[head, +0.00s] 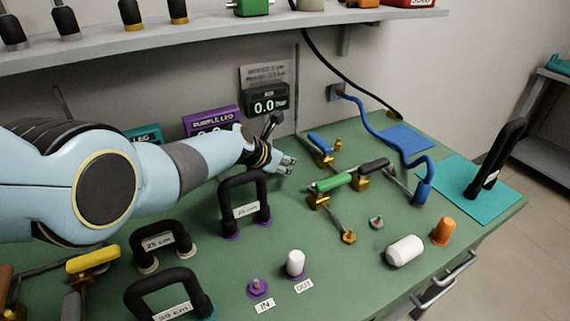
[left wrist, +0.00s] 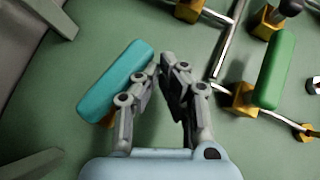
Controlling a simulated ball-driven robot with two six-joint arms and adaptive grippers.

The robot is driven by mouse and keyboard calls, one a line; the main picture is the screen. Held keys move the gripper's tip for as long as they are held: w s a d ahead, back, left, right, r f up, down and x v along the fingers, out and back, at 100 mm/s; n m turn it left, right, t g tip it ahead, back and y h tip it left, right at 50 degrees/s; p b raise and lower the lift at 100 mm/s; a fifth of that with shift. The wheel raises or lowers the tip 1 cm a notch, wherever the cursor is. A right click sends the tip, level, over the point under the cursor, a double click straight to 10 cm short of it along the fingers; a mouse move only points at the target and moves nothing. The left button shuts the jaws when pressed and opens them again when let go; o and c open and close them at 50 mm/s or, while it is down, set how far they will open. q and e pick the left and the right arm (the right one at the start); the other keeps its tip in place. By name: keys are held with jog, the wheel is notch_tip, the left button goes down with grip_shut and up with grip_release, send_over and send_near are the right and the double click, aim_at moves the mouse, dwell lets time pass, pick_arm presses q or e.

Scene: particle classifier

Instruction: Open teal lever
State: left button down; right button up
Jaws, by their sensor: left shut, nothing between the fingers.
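The teal lever (left wrist: 116,80) lies slantwise in the left wrist view, with a bit of brass showing under its lower end. In the head view I cannot make it out; my left arm covers that part of the bench. My left gripper (head: 288,164) is shut and empty, low over the green bench. In the left wrist view its fingers (left wrist: 172,65) are close together just right of the lever, and one finger overlaps the lever's right edge. I cannot tell whether they touch. My right gripper is not in view.
A green lever (head: 332,184) on brass valves stands right of the gripper, with a blue lever (head: 320,142) behind it. A black-handled loop (head: 245,210) stands in front of my arm. A shelf (head: 220,35) runs above. The bench's right front holds a white cylinder (head: 404,250).

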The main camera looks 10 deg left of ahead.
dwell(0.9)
pick_arm(q)
jog(key=v, duration=1.2)
dwell(0.3)
